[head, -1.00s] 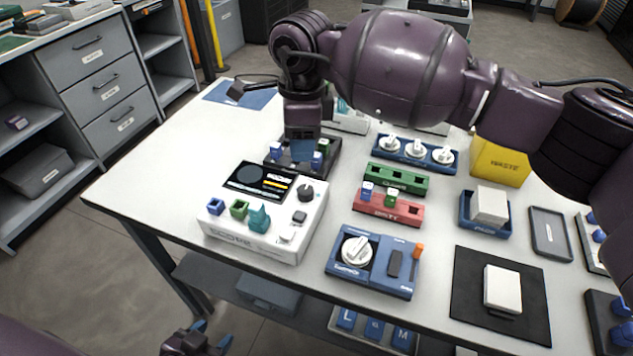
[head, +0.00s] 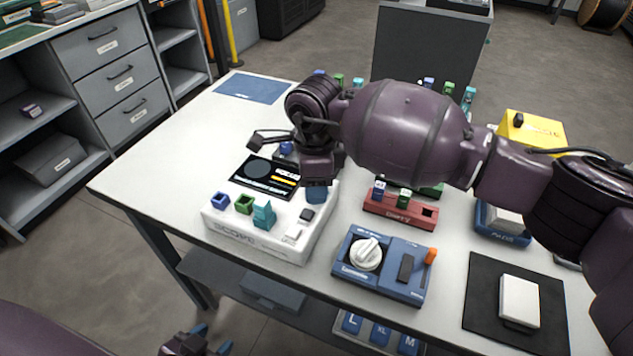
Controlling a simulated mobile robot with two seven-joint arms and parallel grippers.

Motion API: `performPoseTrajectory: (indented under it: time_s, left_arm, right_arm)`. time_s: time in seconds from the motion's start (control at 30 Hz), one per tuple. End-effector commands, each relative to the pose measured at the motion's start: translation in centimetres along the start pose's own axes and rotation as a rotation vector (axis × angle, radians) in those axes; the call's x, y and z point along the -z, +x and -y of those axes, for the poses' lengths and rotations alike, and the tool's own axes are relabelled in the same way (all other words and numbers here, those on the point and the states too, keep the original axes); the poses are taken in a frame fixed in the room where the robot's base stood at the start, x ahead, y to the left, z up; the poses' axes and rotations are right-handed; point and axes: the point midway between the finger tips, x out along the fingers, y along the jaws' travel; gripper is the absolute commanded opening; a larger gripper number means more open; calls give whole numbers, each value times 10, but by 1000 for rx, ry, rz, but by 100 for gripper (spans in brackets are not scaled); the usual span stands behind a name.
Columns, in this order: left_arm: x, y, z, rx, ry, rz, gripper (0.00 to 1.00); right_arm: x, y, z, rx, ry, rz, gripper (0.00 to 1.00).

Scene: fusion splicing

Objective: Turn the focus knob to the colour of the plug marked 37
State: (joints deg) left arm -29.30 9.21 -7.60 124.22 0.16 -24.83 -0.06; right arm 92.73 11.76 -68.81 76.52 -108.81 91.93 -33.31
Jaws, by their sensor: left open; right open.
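The white scope unit (head: 255,242) stands at the table's front left. Its top carries a blue socket (head: 220,201), a green socket (head: 243,204), a teal piece (head: 264,214) and a small dark button (head: 307,213). My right gripper (head: 317,196) is low over the unit's right rear, pointing down. It hides the round dark focus knob there; contact cannot be told. A blue plug (head: 378,191) and a green plug (head: 404,198) stand in the red holder (head: 390,213). Their marks are too small to read; I cannot identify 37. My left gripper (head: 197,343) is open, below the table's front edge.
A blue unit with a white dial (head: 366,254) stands right of the scope. A black mat (head: 480,310) holds a white block (head: 519,301). More coloured plugs (head: 448,89) stand at the back before a dark panel (head: 425,48). The table's left side (head: 165,165) is clear.

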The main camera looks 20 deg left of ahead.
Motion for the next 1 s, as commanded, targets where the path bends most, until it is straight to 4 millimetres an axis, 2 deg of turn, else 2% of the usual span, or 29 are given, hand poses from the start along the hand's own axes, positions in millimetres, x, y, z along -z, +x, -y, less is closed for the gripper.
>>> performPoseTrajectory:
  time_s: [0.33, 0.5, 0.57, 0.77, 1.0]
  left_arm:
    - [0, 1, 1, 0, 3, 0, 52]
    - [-1, 1, 0, -1, 3, 1, 52]
    - [-1, 1, 0, -2, 2, 1, 52]
    - [2, 0, -1, -3, 0, -4, 52]
    - [16, -3, -1, -1, -2, -30, 52]
  right_arm:
    - [0, 2, 0, 2, 0, -1, 44]
    - [0, 2, 0, 1, 0, -1, 18]
    - [0, 2, 0, 1, 0, -1, 11]
    - [0, 1, 0, 2, 15, -1, 11]
    - [1, -3, 0, 7, 115, -1, 11]
